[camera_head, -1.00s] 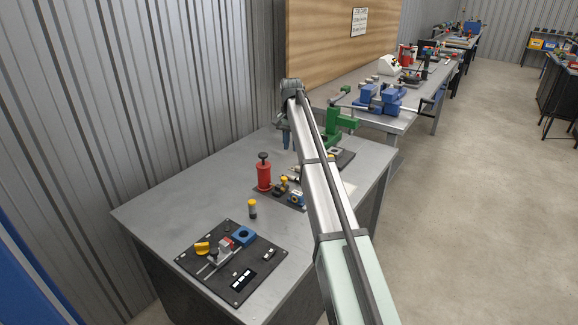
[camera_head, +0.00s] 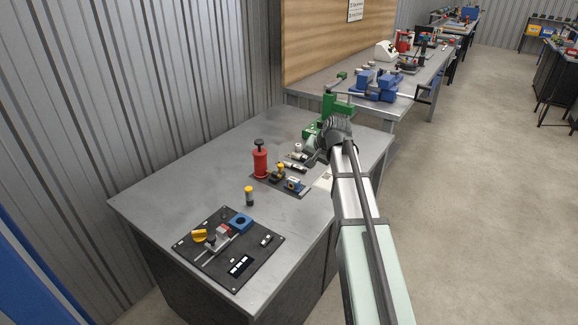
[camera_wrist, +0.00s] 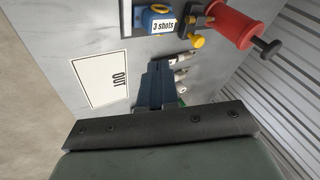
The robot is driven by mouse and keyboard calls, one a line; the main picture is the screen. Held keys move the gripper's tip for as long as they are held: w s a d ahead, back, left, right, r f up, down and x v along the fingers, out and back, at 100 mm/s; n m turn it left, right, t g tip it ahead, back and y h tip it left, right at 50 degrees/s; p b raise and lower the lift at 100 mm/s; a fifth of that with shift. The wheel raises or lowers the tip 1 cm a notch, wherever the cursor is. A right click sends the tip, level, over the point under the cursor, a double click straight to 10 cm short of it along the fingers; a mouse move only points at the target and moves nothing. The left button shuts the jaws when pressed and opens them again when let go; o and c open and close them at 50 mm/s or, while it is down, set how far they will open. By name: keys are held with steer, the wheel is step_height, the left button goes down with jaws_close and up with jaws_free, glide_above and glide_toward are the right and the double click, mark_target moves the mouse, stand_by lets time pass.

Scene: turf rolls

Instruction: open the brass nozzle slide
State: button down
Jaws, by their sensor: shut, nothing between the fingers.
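A small yellow-brass fitting (camera_head: 279,172) stands on the dark plate beside the red pump cylinder (camera_head: 260,160). In the wrist view the brass fitting (camera_wrist: 196,40) shows at the top, between the cylinder and a blue block (camera_wrist: 158,18) labelled "3 shots". Pale metal nozzle-like pieces (camera_wrist: 181,58) lie just beyond my fingers. I cannot tell which part is the slide or whether it is open. My gripper (camera_head: 312,161) is shut and empty, above the plate's right side and apart from the brass fitting. In the wrist view its fingers (camera_wrist: 158,72) point toward the bench top.
A card marked "OUT" (camera_wrist: 113,83) lies on the bench beside my fingers. A green press (camera_head: 335,107) stands behind my gripper. The bench's left side is clear.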

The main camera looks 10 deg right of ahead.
mark_target(278, 174)
steer(key=shift+n+t, duration=0.4)
steer(key=shift+t, duration=0.2)
steer(key=x, duration=0.3)
steer(key=w+x, duration=0.1)
steer(key=x, duration=0.3)
steer(key=r+x, duration=0.1)
steer(key=x, duration=0.2)
steer(key=shift+w+d+f, duration=0.1)
steer(key=shift+w, duration=0.3)
steer(key=shift+w+a, duration=0.3)
steer(key=shift+a, duration=0.2)
steer(key=shift+w+a, duration=0.25)
steer(key=shift+a, duration=0.25)
steer(key=shift+w+a, duration=0.35)
steer(key=shift+a, duration=0.35)
steer(key=shift+w+a, duration=0.1)
steer(key=shift+w+a, duration=0.35)
steer(key=shift+a, duration=0.15)
steer(key=shift+s+d, duration=0.1)
steer(key=shift+d, duration=0.05)
